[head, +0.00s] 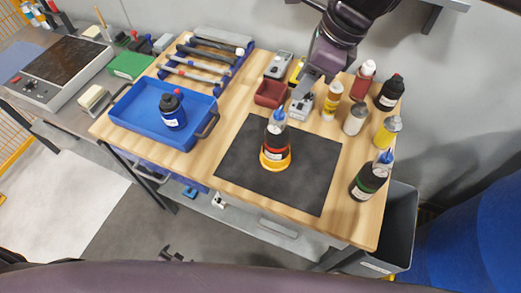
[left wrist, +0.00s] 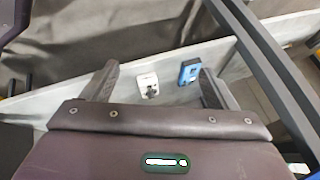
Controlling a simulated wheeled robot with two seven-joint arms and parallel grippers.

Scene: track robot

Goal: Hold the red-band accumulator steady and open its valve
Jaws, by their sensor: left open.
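The red-band accumulator (head: 277,143) stands upright on the black mat (head: 243,180), a dark bottle with a red band and a yellow ring around its base. Its blue valve top (head: 279,115) points up. My left gripper (head: 176,254) is low in front of the table, open and empty, well below and left of the accumulator. Its two spread fingers (left wrist: 158,85) show in the left wrist view. My right gripper (head: 305,88) hangs above the back of the table, right of and beyond the accumulator. Its fingers are not clear, and nothing touches the accumulator.
A green-band bottle (head: 369,178) with a blue top stands right of the mat. Several bottles and cans crowd the back right. A blue tray (head: 146,112) holds a dark blue bottle (head: 172,112). The lower shelf (left wrist: 195,92) bears a white item (left wrist: 148,85) and a blue one (left wrist: 189,72).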

